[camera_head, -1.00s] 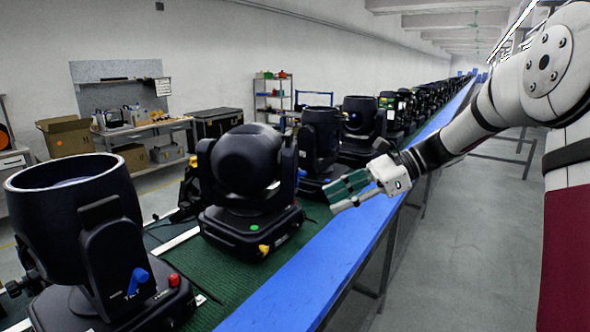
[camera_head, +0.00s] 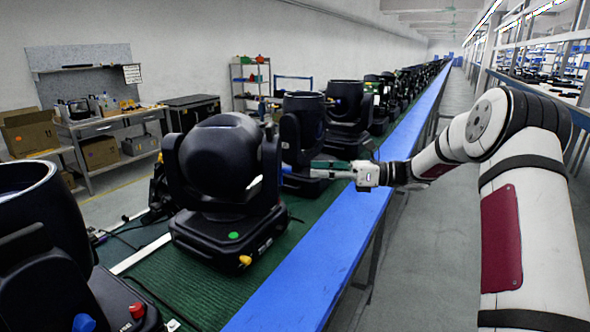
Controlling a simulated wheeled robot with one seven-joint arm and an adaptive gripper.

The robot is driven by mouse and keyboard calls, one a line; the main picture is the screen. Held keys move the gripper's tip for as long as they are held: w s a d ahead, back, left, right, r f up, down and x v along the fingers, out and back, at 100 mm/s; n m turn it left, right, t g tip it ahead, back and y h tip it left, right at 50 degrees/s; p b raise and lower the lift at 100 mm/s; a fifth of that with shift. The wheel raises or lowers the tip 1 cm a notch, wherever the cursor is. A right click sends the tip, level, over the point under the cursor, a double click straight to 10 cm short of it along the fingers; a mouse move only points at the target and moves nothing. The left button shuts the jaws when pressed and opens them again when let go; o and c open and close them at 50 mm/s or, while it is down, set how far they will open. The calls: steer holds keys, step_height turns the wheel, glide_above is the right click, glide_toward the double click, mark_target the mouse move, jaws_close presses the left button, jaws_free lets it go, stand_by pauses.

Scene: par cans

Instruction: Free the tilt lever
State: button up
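A black moving-head light (camera_head: 222,160) stands on the green belt in the middle, its head between two yoke arms. A small blue lever (camera_head: 286,169) shows at the right side of its yoke. My gripper (camera_head: 314,169) is just right of this lever, fingers pointing left at it. The fingers look parted, with nothing seen between them; the tips appear close to the lever, and I cannot tell whether they touch it. A yellow knob (camera_head: 245,260) and a green dot are on the light's base. Another blue lever (camera_head: 84,322) is on the near left light, cut by the frame edge.
The near left light (camera_head: 40,235) has a red knob (camera_head: 137,310). More lights (camera_head: 345,115) stand in a row behind. A blue rail (camera_head: 330,255) edges the belt, with clear floor (camera_head: 425,270) to its right. A workbench (camera_head: 105,125) stands by the wall.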

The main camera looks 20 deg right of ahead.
steer(key=x, duration=0.7)
steer(key=shift+p, duration=0.45)
steer(key=shift+s, duration=0.1)
jaws_close()
